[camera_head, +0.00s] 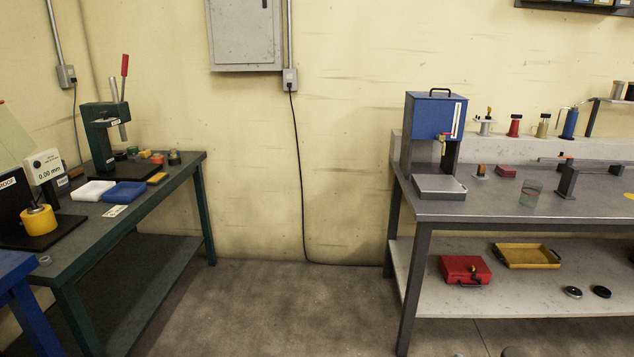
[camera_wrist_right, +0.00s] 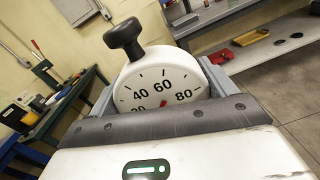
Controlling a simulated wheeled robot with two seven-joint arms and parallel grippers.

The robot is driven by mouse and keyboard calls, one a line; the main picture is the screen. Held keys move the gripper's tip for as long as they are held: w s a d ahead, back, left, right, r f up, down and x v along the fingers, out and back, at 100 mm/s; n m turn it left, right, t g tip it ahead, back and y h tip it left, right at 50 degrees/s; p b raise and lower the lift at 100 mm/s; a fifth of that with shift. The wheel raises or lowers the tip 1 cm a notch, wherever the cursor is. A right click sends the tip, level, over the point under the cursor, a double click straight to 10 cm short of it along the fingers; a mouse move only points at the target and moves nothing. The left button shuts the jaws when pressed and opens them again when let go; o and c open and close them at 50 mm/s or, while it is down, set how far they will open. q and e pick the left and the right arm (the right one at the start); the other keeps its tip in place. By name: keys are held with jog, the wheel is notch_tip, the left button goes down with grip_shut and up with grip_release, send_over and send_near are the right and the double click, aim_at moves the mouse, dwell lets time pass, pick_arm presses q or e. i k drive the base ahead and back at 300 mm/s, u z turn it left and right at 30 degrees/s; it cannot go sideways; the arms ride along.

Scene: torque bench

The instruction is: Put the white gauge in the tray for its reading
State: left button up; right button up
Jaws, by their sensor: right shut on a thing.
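The white gauge (camera_wrist_right: 160,82) is a round dial with a black knob on top, seen close in the right wrist view. My right gripper (camera_wrist_right: 160,88) is shut on the gauge, one finger on each side. A yellow tray (camera_head: 527,256) lies on the lower shelf of the right bench. My left gripper is not in view.
The green bench (camera_head: 150,192) at left carries a lever press (camera_head: 100,140) and a digital gauge (camera_head: 44,168). The grey bench (camera_head: 500,207) at right holds a blue-topped stand (camera_head: 433,118) and a glass (camera_head: 530,193). A red box (camera_head: 466,270) sits beside the yellow tray. Floor between benches is clear.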

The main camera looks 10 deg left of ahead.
aim_at(94, 193)
jog(key=u, duration=0.1)
jog(key=i, duration=2.25)
jog(key=u, duration=1)
jog(key=i, duration=1.3)
jog(key=u, duration=1.9)
jog(key=i, duration=0.8)
jog(key=u, duration=0.55)
